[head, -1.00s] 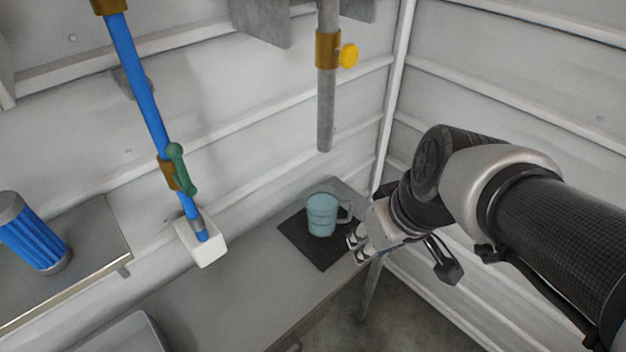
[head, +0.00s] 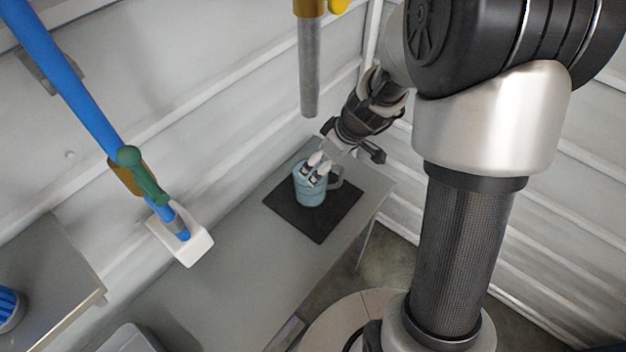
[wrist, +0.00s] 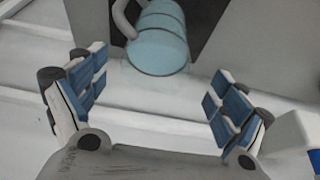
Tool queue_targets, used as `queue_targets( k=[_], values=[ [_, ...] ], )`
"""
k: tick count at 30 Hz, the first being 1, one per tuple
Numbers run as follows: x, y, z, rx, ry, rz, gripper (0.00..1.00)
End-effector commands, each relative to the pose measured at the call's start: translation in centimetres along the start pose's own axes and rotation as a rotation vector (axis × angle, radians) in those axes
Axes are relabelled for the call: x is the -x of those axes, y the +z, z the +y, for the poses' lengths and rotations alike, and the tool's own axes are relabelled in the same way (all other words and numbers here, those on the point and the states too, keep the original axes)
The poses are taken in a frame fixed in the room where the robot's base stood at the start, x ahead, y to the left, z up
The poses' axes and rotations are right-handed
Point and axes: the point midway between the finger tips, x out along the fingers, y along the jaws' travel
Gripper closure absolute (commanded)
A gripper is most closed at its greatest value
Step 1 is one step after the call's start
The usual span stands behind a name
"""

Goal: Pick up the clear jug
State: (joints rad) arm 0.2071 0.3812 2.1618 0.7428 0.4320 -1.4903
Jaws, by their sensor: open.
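The clear jug (head: 310,191) is bluish and see-through, with a handle on its right in the head view. It stands upright on a dark square mat (head: 334,217) on the grey bench. My gripper (head: 316,170) is open and in front of the jug's upper part in the head view; it hides part of the rim. In the wrist view the jug (wrist: 158,40) shows ahead, beyond the tips of the open fingers (wrist: 158,90), with its handle at upper left. Nothing is between the fingers; whether they touch the jug I cannot tell.
A grey pipe (head: 309,75) hangs above and behind the jug. A blue pipe with a green valve handle (head: 142,174) ends in a white block (head: 190,246) at left. The grey bench (head: 235,265) is bare between block and mat.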

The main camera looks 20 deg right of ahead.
Motion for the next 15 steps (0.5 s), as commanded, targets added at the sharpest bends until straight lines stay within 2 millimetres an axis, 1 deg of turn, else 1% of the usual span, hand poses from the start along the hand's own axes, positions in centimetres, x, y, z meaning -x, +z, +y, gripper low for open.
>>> queue_targets(
  k=[1,4,6,13,15],
  values=[
    [-1.5,0.1,-0.1,0.0,-0.004,-0.002,0.01],
    [-3.1,0.1,0.0,-0.001,-0.002,-0.001,0.0],
    [-4.0,0.1,0.0,0.001,-0.002,-0.001,0.0],
    [-5.4,0.1,0.0,0.0,-0.001,-0.001,0.0],
    [-6.5,0.1,0.1,-0.001,-0.002,-0.002,0.0]
  ],
)
